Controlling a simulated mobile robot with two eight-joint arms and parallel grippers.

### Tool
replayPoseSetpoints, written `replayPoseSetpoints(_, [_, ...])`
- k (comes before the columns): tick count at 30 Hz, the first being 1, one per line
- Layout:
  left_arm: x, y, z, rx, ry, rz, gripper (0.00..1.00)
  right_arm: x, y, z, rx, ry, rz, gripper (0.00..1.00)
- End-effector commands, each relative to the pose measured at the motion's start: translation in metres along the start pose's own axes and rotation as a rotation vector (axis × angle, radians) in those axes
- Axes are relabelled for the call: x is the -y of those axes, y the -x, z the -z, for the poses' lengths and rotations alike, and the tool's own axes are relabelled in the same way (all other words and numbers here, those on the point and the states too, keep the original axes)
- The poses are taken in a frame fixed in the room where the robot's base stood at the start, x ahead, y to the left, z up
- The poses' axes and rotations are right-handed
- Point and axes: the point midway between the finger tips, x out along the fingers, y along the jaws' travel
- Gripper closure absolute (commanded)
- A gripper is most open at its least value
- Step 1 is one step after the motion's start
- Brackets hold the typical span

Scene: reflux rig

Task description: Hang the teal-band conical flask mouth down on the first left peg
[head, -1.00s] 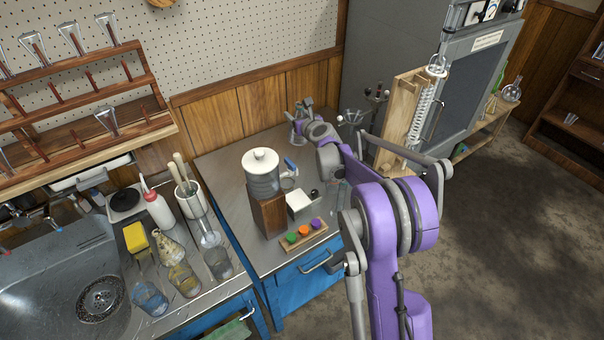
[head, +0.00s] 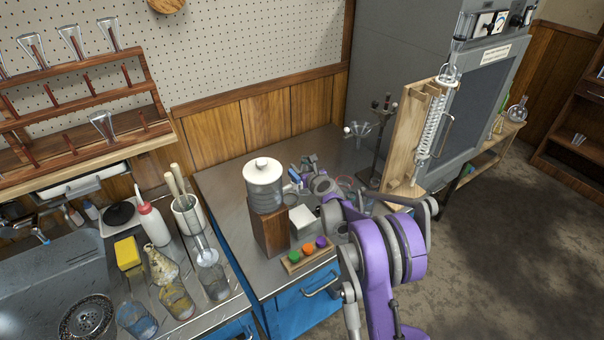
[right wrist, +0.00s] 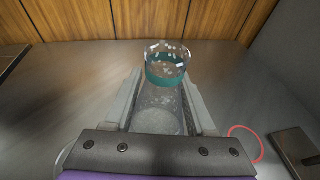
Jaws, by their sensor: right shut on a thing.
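In the right wrist view a clear glass vessel with a teal band (right wrist: 165,75) lies between the jaws of my right gripper (right wrist: 165,95), which is shut on it. The band is near the vessel's far end. In the head view my right gripper (head: 306,170) is low over the steel bench, behind the white-lidded jar; the vessel in it cannot be made out there. The wooden peg rack (head: 75,75) is at upper left. Several conical flasks hang mouth down on its top row, and another flask (head: 103,125) hangs lower. Several red-brown pegs are bare. My left gripper is not in view.
The white-lidded jar (head: 263,172) stands on a wooden block beside my right arm. Colored knobs (head: 307,249), a funnel stand (head: 377,140) and a wooden condenser board (head: 405,135) are nearby. Bottles and glassware crowd the counter by the sink (head: 45,285).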

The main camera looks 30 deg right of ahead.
Motion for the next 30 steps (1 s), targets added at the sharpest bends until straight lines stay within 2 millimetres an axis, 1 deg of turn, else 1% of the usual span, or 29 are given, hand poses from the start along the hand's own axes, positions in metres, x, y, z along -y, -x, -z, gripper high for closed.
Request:
replayPoseSetpoints(1, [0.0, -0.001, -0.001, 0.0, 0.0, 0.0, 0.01, 0.0, -0.003, 0.008, 0.0, 0.0, 0.0, 1.0])
replayPoseSetpoints(3, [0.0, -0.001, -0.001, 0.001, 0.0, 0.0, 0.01, 0.0, -0.006, 0.018, 0.0, 0.0, 0.0, 1.0])
replayPoseSetpoints(5, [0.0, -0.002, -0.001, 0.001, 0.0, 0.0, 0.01, 0.0, -0.008, 0.024, 0.0, 0.0, 0.0, 1.0])
replayPoseSetpoints(12, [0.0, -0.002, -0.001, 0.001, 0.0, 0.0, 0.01, 0.0, -0.008, 0.025, 0.0, 0.0, 0.0, 1.0])
replayPoseSetpoints(16, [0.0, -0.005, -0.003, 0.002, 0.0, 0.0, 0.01, 0.0, -0.009, 0.029, 0.0, 0.0, 0.0, 1.0])
replayPoseSetpoints(17, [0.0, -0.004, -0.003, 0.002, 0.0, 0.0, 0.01, 0.0, -0.009, 0.028, 0.0, 0.0, 0.0, 0.39])
replayPoseSetpoints(18, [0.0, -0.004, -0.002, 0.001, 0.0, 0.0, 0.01, 0.0, -0.009, 0.028, 0.0, 0.0, 0.0, 0.31])
replayPoseSetpoints(21, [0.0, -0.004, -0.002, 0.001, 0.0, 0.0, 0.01, 0.0, -0.009, 0.028, 0.0, 0.0, 0.0, 0.14])
replayPoseSetpoints(30, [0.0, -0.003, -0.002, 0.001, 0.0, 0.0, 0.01, 0.0, -0.008, 0.026, 0.0, 0.0, 0.0, 0.14])
